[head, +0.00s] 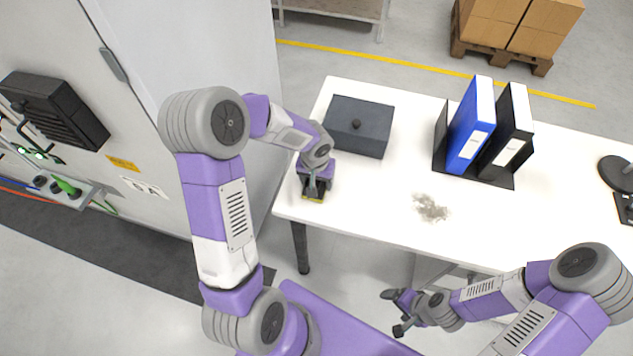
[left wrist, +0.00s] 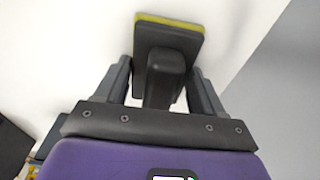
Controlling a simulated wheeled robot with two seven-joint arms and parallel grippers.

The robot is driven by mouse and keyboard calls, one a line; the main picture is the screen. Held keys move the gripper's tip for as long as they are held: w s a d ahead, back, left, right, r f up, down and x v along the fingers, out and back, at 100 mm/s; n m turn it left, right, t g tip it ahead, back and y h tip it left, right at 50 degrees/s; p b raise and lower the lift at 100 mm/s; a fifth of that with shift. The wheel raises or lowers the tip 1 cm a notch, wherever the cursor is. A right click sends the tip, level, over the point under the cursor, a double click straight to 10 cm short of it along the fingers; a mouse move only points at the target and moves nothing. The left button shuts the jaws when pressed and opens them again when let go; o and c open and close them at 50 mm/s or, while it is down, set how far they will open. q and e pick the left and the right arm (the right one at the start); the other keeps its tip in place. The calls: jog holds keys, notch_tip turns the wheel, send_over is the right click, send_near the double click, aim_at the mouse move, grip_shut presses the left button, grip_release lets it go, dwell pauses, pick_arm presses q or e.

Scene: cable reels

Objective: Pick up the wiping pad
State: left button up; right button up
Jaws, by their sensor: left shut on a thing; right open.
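The wiping pad (left wrist: 169,36) is a dark block with a yellow-green edge and a dark grip. In the left wrist view my left gripper (left wrist: 163,85) has its fingers on both sides of the grip and is shut on it. In the head view the pad (head: 313,199) is mostly hidden under my left gripper (head: 314,184), near the front left corner of the white table (head: 385,210). I cannot tell whether the pad touches the table. My right gripper (head: 394,312) is open and empty, in front of the table and apart from it.
A dark lidded box (head: 358,126) stands just behind my left gripper. A grey smudge (head: 430,208) lies on the tabletop. Blue and black binders (head: 472,125) stand in a holder at the back. A grey cabinet (head: 190,45) stands left of the table.

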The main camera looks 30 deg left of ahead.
pick_arm(q)
notch_tip(320, 180, up, 10)
jog(key=p, duration=0.3)
dwell(0.3)
